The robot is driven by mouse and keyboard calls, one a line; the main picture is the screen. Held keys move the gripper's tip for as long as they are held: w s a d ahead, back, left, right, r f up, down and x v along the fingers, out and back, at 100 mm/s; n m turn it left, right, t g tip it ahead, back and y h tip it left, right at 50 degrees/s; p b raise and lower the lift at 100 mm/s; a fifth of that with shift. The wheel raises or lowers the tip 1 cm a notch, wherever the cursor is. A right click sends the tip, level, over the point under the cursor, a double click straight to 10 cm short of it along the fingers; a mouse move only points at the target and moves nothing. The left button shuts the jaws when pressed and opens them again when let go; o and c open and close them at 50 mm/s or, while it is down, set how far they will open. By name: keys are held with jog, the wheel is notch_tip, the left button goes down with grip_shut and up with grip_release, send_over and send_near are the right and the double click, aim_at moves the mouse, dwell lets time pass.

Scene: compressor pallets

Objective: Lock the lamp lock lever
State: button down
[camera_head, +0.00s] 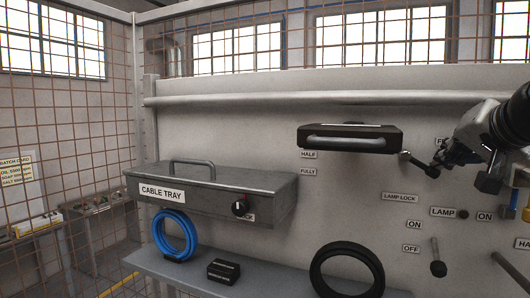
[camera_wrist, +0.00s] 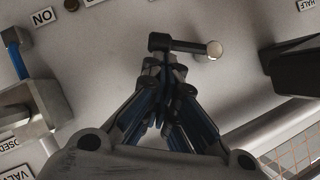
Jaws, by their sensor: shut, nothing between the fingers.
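A short lever (camera_head: 419,163) with a silver pivot end and a dark knob sticks out of the wall panel above the LAMP LOCK label (camera_head: 400,197). It tilts down to the right in the head view. In the wrist view the same lever (camera_wrist: 185,46) lies nearly level, its dark knob just ahead of the fingertips. My gripper (camera_wrist: 164,66) is shut and empty, with its tips at or very near the knob. I cannot tell whether they touch. In the head view my gripper (camera_head: 445,162) is at the knob's right side, partly hidden by the wrist.
A dark box with a handle (camera_head: 350,138) juts out left of the lever. The CABLE TRAY box (camera_head: 225,190) and a shelf (camera_head: 190,268) with a blue coil (camera_head: 174,236) lie further left.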

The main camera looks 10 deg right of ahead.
notch_tip(320, 180, down, 3)
jog(key=m+t+y+b, duration=0.1)
jog(key=m+b, duration=0.1)
jog(key=b, duration=0.2)
jog(key=m+b, duration=0.1)
jog(key=f+m+t+y+b, duration=0.1)
jog(key=b, duration=0.1)
jog(key=f+t+b, duration=0.1)
jog(key=b, duration=0.1)
jog(key=shift+w+a+m, duration=0.25)
jog(key=shift+a+m, duration=0.1)
jog(key=shift+m, duration=0.05)
jog(key=m+b, duration=0.1)
jog(key=f+t+b, duration=0.1)
jog(key=b, duration=0.1)
jog(key=shift+w+a+m+y, duration=0.2)
jog(key=shift+a+m+y, duration=0.1)
jog(key=shift+a+m, duration=0.1)
jog(key=shift+w+a+f+m+t+b, duration=0.25)
jog(key=shift+m+t+b, duration=0.5)
jog(key=shift+b, duration=0.5)
jog(key=shift+a, duration=0.1)
